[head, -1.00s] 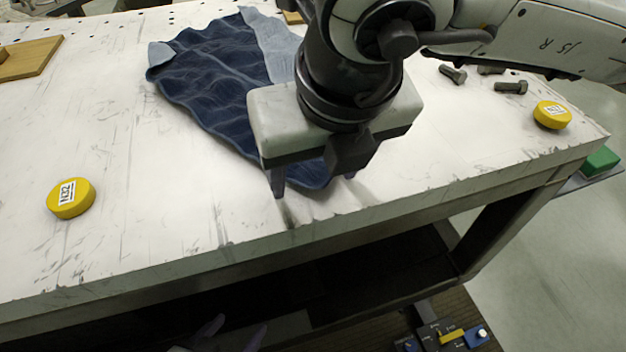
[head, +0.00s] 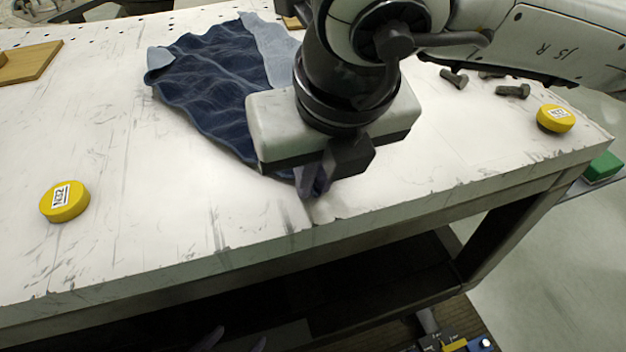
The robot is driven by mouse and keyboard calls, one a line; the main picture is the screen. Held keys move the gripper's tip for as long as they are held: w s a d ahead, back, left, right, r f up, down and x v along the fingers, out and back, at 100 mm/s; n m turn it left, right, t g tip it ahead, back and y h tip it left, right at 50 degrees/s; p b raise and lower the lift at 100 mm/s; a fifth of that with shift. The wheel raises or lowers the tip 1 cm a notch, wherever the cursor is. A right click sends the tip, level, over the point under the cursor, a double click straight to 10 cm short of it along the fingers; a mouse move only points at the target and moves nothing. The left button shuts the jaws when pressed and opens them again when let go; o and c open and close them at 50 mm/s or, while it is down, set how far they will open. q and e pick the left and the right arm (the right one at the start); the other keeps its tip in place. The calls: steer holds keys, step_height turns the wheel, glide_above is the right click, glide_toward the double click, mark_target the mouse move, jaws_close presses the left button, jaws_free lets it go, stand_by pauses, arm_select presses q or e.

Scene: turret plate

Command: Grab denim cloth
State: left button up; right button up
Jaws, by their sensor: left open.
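The denim cloth (head: 205,80) lies on the white worktop, dark blue with lighter blue parts at its far edge and left corner. My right gripper (head: 312,190) reaches in from the upper right over the cloth's near corner. Its fingers are close together, with bunched dark cloth between them near the table's front edge. The gripper body hides part of the cloth. My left gripper (head: 234,340) shows only its fingertips at the bottom edge, apart and empty, below the table's front edge.
A yellow round disc (head: 64,201) lies at the left and another yellow disc (head: 555,118) at the right. Dark bolts (head: 512,91) lie at the back right. A wooden board (head: 30,62) is at the far left. The worktop (head: 130,240) is clear at the front left.

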jaws_close()
step_height(320, 180, up, 12)
steer(key=p, duration=0.4)
steer(key=shift+p, duration=0.3)
step_height(320, 180, up, 36)
steer(key=p, duration=0.8)
